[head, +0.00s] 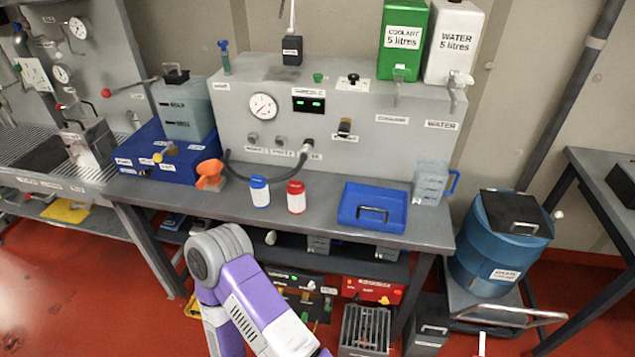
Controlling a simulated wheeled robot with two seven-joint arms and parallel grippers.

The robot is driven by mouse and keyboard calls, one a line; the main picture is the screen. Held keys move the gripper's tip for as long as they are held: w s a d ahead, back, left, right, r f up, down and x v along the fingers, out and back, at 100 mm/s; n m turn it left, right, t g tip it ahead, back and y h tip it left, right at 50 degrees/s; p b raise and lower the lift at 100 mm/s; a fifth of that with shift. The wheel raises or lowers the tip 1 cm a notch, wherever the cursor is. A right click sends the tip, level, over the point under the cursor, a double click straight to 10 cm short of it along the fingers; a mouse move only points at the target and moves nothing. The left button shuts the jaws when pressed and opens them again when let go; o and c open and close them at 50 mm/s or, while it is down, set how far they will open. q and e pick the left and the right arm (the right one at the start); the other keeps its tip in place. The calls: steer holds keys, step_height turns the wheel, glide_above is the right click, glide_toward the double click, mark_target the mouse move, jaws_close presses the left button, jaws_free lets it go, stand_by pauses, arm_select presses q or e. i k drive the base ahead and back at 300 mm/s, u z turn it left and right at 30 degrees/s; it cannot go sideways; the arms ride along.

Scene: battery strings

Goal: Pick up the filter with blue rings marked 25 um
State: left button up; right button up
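A small white filter with blue rings (259,192) stands upright on the grey bench, left of the middle. Its label is too small to read, so I cannot confirm a 25 um mark. A similar white filter with red rings (296,198) stands close to its right, apart from it. A purple and white arm of mine shows at the bottom, below the bench's front edge. Neither of my grippers shows in the view, and nothing is touching the filters.
An orange funnel (209,173) stands left of the filters and a blue tray (372,221) lies to their right. A black hose (262,179) loops behind them from the gauge panel (230,135). A clear jug (430,180) stands at the bench's right end.

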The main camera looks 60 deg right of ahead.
mark_target(260, 193)
steer(key=z, duration=1.9)
